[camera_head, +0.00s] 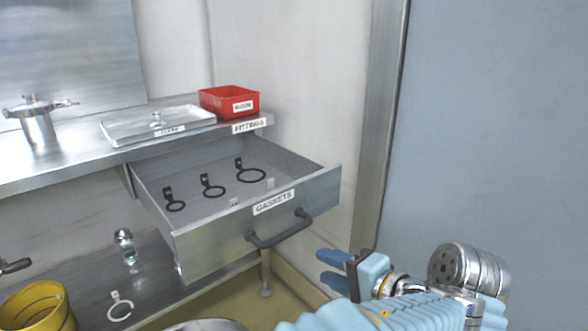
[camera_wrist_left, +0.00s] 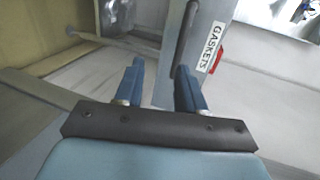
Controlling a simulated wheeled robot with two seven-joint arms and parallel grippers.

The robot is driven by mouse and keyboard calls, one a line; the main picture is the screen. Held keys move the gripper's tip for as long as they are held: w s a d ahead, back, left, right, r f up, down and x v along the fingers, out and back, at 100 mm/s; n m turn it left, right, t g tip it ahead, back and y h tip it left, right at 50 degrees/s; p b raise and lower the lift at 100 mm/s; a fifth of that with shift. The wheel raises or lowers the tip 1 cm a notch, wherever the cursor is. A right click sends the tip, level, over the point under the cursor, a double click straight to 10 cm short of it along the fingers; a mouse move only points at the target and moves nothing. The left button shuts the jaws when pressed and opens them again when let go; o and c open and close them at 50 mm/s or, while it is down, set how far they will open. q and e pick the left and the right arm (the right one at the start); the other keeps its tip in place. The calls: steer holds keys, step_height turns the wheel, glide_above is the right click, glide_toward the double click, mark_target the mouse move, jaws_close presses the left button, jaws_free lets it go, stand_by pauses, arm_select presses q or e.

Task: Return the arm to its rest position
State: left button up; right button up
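My left gripper (camera_head: 326,268) is at the lower right of the head view, in front of the open drawer and right of its handle, apart from it. Its two blue fingers are spread with nothing between them. In the left wrist view the gripper (camera_wrist_left: 157,82) shows the same open gap, with the dark drawer handle (camera_wrist_left: 184,40) beyond the fingertips. My right gripper is in neither view.
The drawer (camera_head: 190,245), labelled GASKETS, stands pulled out and holds several black ring gaskets. Above it, a red bin (camera_head: 215,104) and a shallow tray (camera_head: 120,138) sit on the metal counter (camera_head: 75,165). A yellow container (camera_head: 35,308) stands lower left. A grey panel (camera_head: 490,120) fills the right side.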

arm_select(q)
steer(key=w+a+f+g+h, duration=0.1)
steer(key=a+f+g, duration=0.25)
steer(key=f, duration=0.55)
steer(key=a+f+g+h, duration=0.15)
steer(key=a+f, duration=0.25)
steer(key=f, duration=0.4)
steer(key=w+a+f+g+h, duration=0.1)
steer(key=a+f+g, duration=0.25)
steer(key=f, duration=0.55)
steer(key=s+a+f+n+g+h, duration=0.1)
steer(key=s+a+f+n+h, duration=0.4)
steer(key=f, duration=0.4)
steer(key=s+a+f+n+g+h, duration=0.1)
steer(key=s+a+f+n+h, duration=0.3)
steer(key=s+f+n, duration=0.3)
step_height(320, 180, down, 3)
steer(key=shift+s+a+r+h+p, duration=0.1)
steer(key=shift+s+a+h+p, duration=0.25)
steer(key=shift+s+a, duration=0.25)
